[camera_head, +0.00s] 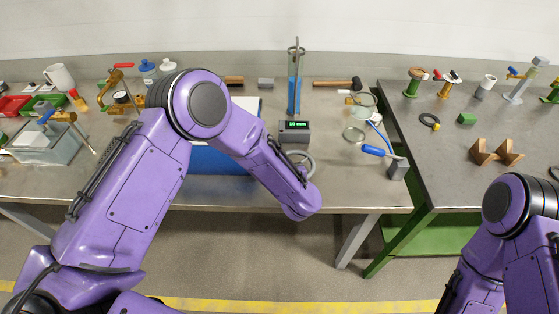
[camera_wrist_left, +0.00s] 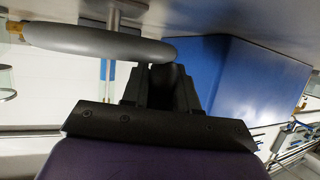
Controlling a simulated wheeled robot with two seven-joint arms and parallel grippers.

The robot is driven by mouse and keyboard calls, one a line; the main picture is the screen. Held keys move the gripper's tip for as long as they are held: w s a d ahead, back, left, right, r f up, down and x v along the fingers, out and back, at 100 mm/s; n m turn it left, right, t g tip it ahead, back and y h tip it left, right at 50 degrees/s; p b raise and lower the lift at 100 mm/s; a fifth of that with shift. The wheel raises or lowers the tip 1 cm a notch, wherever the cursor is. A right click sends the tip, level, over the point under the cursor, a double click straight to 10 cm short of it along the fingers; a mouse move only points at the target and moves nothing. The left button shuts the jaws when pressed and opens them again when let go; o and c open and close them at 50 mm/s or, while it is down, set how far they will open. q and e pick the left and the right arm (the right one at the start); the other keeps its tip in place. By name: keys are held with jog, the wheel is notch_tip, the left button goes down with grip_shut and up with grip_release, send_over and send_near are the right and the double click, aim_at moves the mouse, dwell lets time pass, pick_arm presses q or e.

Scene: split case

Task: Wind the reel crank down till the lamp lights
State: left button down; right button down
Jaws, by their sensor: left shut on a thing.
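My left gripper (camera_wrist_left: 165,85) shows in the left wrist view, its black fingers shut at the end of a long rounded grey handle (camera_wrist_left: 90,42). A thin metal rod (camera_wrist_left: 114,15) meets this handle. In the head view my own forearm hides the left gripper; a grey curved piece (camera_head: 307,160) shows beside the arm's end, and I cannot tell if it is the same part. I cannot make out a reel crank or a lamp for sure. A small grey box with a lit green display (camera_head: 294,125) stands just behind. My right gripper is out of view.
A blue case (camera_head: 215,162) lies partly behind my left arm; it also shows in the left wrist view (camera_wrist_left: 235,85). A blue-handled tool (camera_head: 374,151) lies right. Small spools (camera_head: 412,84) stand on the right table.

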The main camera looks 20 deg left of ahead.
pick_arm(q)
jog(key=shift+s+d+n+g+y, duration=0.15)
jog(key=shift+n+g+y, duration=0.15)
jog(key=shift+n+y, duration=0.2)
jog(key=c, duration=1)
grip_release()
jog(key=shift+o, duration=0.2)
jog(key=b+v, duration=0.2)
jog(key=v, duration=0.7)
jog(key=shift+s+d+r, duration=0.1)
jog(key=shift+s+d, duration=0.1)
jog(key=shift+d, duration=0.05)
jog(key=shift+s+d+r, duration=0.15)
jog(key=shift+s+r, duration=0.05)
jog(key=shift+s, duration=0.1)
